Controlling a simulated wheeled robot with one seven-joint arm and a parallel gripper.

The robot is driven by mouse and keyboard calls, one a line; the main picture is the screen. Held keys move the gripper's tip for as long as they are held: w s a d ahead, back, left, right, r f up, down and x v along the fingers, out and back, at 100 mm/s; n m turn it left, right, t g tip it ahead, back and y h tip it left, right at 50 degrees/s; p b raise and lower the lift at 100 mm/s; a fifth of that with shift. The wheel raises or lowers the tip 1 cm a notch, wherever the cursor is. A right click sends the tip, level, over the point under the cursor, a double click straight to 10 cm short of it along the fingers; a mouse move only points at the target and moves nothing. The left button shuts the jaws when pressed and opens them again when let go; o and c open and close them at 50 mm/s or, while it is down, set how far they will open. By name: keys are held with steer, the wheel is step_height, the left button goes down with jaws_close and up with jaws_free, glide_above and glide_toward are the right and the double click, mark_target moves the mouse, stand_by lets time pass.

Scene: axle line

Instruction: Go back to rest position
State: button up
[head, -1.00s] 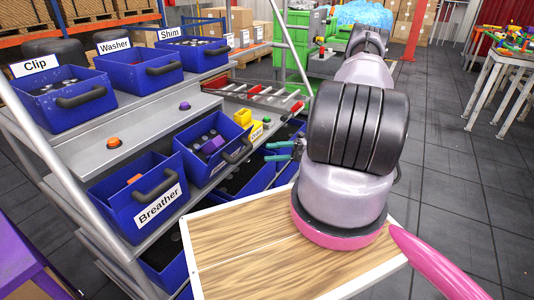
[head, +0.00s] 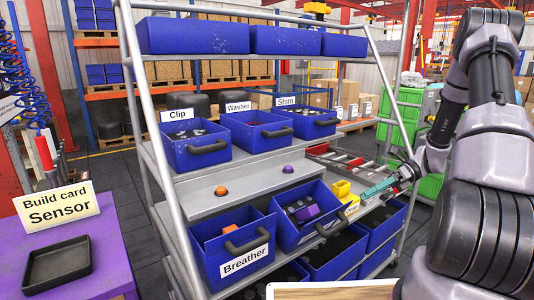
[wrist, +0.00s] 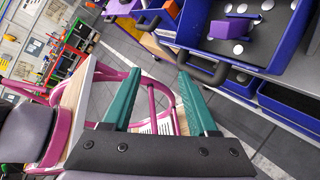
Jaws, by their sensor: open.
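My gripper (head: 382,189) has teal fingers and shows at the right of the shelf rack in the head view, at the end of my grey arm. In the wrist view my gripper (wrist: 165,98) has its two fingers apart with nothing between them. The floor and a pink tubular frame show beyond the fingers. A blue bin (wrist: 215,60) with a purple part and several silver discs lies ahead and to the upper right of the fingers, apart from them.
The rack holds blue bins labelled Clip (head: 196,153), Washer (head: 257,138), Shim (head: 303,124) and Breather (head: 228,258). A purple table (head: 100,262) at the left carries a black tray (head: 57,264) and a Sensor build card (head: 57,205). A wooden top (head: 330,291) edges in at the bottom.

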steer(key=s+a+r+n+t+h, duration=0.2)
steer(key=s+r+n, duration=0.3)
steer(key=r, duration=0.5)
steer(key=s+a+r+n+t+h, duration=0.2)
steer(key=s+r+n+t+h, duration=0.2)
steer(key=r+n, duration=0.5)
steer(key=s+a+r+n+t+h, duration=0.3)
steer(key=s+r+n+h, duration=0.2)
steer(key=r, duration=0.6)
steer(key=shift+s+r+n+t, duration=0.4)
steer(key=shift+s+n, duration=0.7)
steer(key=shift+n, duration=0.1)
